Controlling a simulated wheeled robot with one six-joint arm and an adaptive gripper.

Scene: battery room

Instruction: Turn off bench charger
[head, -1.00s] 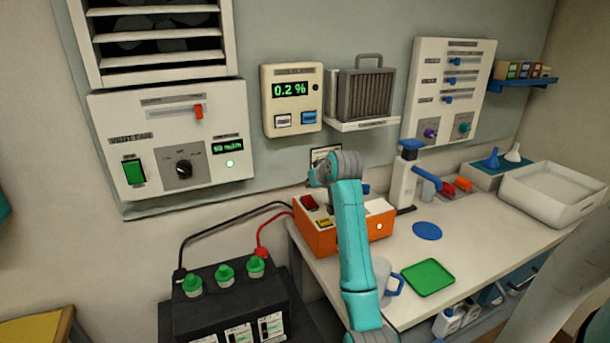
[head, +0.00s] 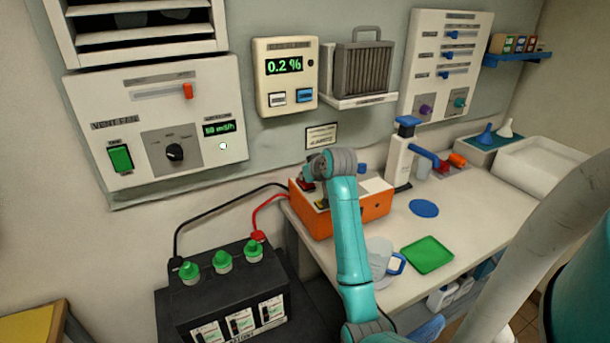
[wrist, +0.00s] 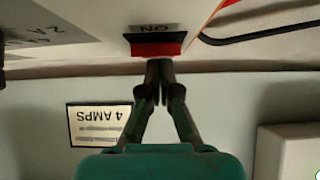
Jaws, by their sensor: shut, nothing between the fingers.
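The orange bench charger (head: 375,209) stands at the left end of the bench, partly behind my arm. The small round lamp (head: 377,205) on its front looks dark. Its red and black rocker switch (wrist: 157,45) shows upside down in the wrist view, beside an ON label (wrist: 153,28). My gripper (wrist: 159,66) is shut and empty, its fingertips at the red edge of the switch. I cannot tell whether they touch it. In the head view, my wrist hides part of the charger's top.
A black battery (head: 230,290) with green caps stands at front left, with black and red cables. A clear mug (head: 379,260), a green tray (head: 427,255) and a blue disc (head: 424,208) lie on the bench. A 4 AMPS card (wrist: 101,125) is on the wall.

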